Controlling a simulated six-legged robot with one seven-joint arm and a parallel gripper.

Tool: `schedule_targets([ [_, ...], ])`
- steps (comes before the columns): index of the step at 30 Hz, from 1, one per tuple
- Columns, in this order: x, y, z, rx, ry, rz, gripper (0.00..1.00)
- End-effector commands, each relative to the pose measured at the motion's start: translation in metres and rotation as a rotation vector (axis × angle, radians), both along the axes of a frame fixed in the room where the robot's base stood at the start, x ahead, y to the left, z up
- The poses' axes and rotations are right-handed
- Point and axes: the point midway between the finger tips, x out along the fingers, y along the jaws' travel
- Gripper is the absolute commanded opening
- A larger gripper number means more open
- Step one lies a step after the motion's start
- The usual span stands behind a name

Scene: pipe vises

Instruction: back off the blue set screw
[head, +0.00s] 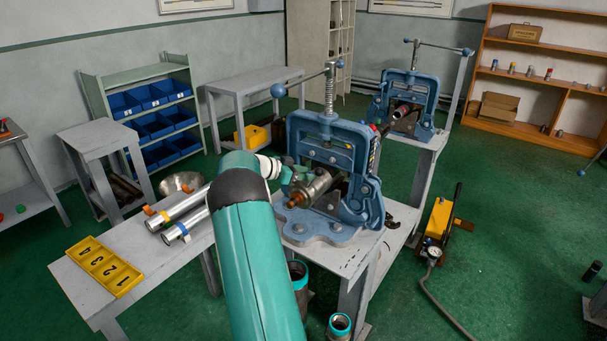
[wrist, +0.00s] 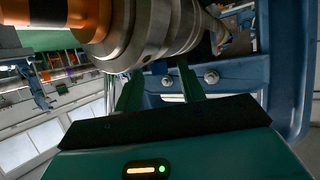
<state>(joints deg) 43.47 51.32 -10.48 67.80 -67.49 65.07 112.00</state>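The near blue pipe vise (head: 327,140) stands on a grey bench and holds a metal fitting (head: 318,186) with an orange end (head: 297,200). In the wrist view the fitting (wrist: 160,30) crosses the top, its orange end (wrist: 90,22) at the left. My gripper (head: 288,176) is at the fitting, in front of the vise. In the wrist view its two green fingers (wrist: 160,72) stand apart, with the vise frame (wrist: 232,75) seen through the gap. The fitting covers the fingertips, so contact cannot be told. I cannot make out the blue set screw in either view.
A second blue vise (head: 405,100) stands behind. A yellow pump (head: 436,222) stands on the floor at right.

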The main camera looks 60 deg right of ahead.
Motion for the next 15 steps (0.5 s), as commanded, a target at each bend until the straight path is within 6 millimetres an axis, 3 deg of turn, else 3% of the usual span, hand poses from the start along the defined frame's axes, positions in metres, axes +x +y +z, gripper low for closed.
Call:
schedule_targets([
  [2, 0.0003, 0.0003, -0.0002, 0.000, 0.000, 0.000, 0.40],
  [8, 0.0003, 0.0004, 0.0000, 0.000, 0.000, 0.000, 0.00],
  [15, 0.0009, 0.0010, 0.0006, -0.001, 0.001, 0.023, 0.00],
])
